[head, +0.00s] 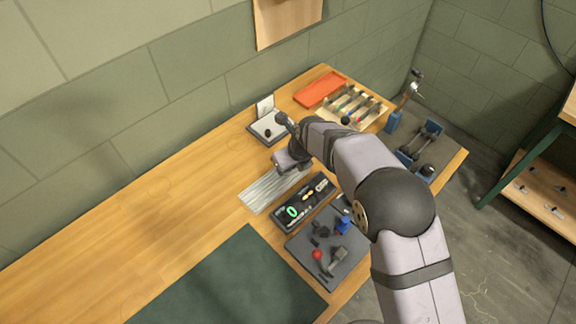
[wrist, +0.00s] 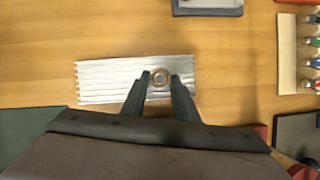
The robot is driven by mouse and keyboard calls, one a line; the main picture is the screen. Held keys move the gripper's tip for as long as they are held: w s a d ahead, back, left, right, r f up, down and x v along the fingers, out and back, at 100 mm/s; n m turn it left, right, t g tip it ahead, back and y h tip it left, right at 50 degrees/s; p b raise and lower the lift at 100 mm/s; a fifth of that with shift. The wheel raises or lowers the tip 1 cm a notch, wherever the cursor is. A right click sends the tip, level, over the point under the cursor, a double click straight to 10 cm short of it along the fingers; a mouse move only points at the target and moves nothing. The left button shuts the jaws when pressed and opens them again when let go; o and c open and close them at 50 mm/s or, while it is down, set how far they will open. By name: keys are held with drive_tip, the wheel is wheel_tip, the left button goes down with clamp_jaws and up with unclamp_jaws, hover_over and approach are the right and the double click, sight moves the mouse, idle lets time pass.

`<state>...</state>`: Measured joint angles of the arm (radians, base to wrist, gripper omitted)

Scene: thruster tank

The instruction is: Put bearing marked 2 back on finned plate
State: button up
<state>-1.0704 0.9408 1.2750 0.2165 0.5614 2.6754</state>
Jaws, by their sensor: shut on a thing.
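The finned plate (head: 262,192) is a silvery ridged slab lying on the wooden bench in the head view. It also shows in the wrist view (wrist: 100,82), below my gripper (wrist: 159,83). My gripper is shut on a small ring-shaped bearing (wrist: 159,76) with a coppery rim and a grey centre. In the wrist view the bearing overlaps the right part of the plate; I cannot tell whether it touches it. No number can be read on the bearing. In the head view my gripper (head: 285,166) is over the plate's far end, and its fingertips and the bearing are hidden.
A black tray (head: 283,217) with small tools lies beside the plate, and a grey mat (head: 300,256) with dark parts is nearer. A small grey stand (head: 262,129) is behind my gripper. A tool rack (head: 374,106) and orange tray (head: 321,88) are farther back. The bench at left is clear.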

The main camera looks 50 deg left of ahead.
drive_tip(key=shift+f, duration=0.55)
drive_tip(key=shift+f, duration=0.15)
drive_tip(key=o, duration=1.2)
drive_tip(key=shift+c, duration=0.2)
drive_tip(key=shift+r, duration=0.25)
drive_tip(key=b+v, duration=0.3)
drive_tip(key=v, duration=0.8)
drive_tip(key=shift+d+r, duration=0.2)
drive_tip(key=shift+r, duration=0.15)
